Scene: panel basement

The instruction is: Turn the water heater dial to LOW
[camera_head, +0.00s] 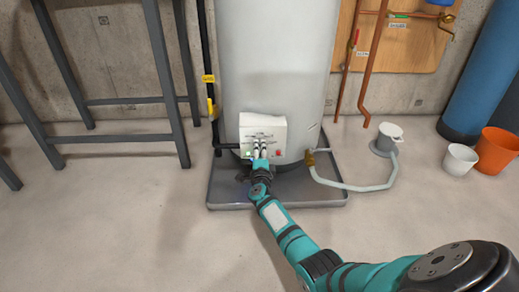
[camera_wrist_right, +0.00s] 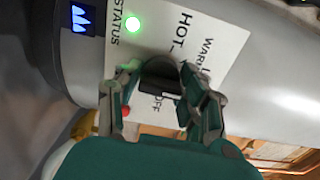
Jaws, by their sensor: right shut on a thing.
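The white water heater (camera_head: 275,60) stands upright with a pale control box (camera_head: 263,127) low on its front. My right gripper (camera_head: 260,150) is at the lower front of this box. In the right wrist view my right gripper (camera_wrist_right: 158,72) has a finger on each side of the black dial (camera_wrist_right: 158,80) and is shut on it. The label plate (camera_wrist_right: 215,38) around it reads STATUS, HOT, WARM and OFF; another word is partly hidden by a finger. I cannot tell which mark the dial points to. A green light (camera_wrist_right: 133,24) is lit. My left gripper is out of view.
The heater stands in a grey drip tray (camera_head: 325,198). A pale hose (camera_head: 352,187) runs from its drain valve to a floor drain (camera_head: 388,140). A dark metal rack (camera_head: 115,101) stands left, buckets (camera_head: 497,150) right. The floor in front is clear on the left.

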